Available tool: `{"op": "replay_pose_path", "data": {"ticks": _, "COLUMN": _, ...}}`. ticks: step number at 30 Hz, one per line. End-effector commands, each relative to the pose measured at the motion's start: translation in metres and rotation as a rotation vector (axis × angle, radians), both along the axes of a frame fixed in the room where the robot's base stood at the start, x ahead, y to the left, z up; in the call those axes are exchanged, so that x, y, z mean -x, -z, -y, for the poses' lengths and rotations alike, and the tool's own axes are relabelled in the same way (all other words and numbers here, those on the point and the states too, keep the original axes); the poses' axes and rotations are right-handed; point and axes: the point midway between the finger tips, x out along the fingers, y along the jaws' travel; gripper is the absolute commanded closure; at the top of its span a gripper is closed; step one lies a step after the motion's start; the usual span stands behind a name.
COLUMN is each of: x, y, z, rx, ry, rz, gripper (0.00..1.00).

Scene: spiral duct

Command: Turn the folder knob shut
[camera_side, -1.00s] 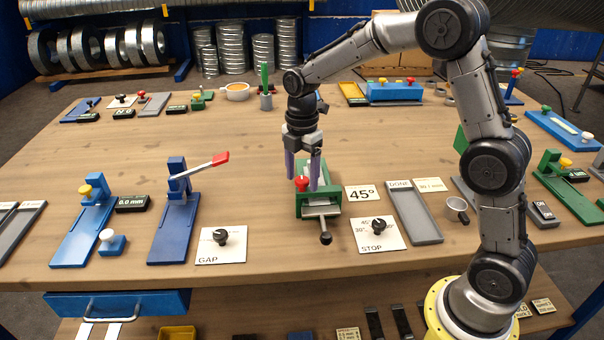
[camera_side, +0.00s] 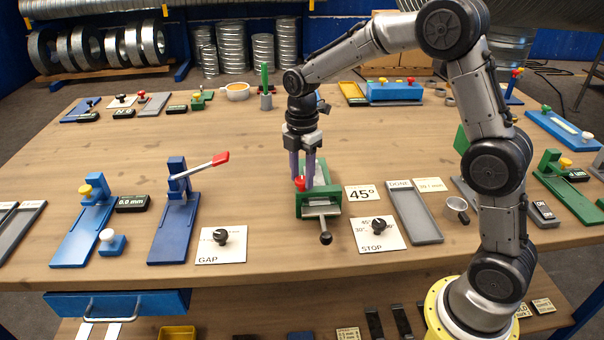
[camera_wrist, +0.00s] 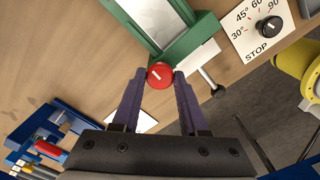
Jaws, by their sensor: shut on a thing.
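The folder is a green device (camera_side: 306,205) with a pale channel and a front lever with a dark ball, standing near the table's front middle. Its red knob (camera_wrist: 160,75) has a white mark on top and sits at the device's edge; in the side view the knob (camera_side: 299,184) is partly covered by the fingers. My gripper (camera_side: 303,183) points down over the device with its purple fingers shut on the red knob. In the wrist view the fingertips (camera_wrist: 160,76) stand on either side of the knob.
A 45° card (camera_side: 361,193) lies right of the folder. The STOP dial card (camera_side: 379,234) and a grey DONE tray (camera_side: 418,215) are further right. The GAP dial card (camera_side: 221,246) and a blue lever device (camera_side: 176,215) stand left. Bare wood lies behind the folder.

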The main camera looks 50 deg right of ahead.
Motion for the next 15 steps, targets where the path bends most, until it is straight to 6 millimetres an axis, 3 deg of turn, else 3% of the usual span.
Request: {"op": "replay_pose_path", "data": {"ticks": 15, "x": -0.0001, "y": -0.0015, "z": 0.0, "rx": 0.0, "ry": 0.42, "rz": 0.002, "gripper": 1.0}}
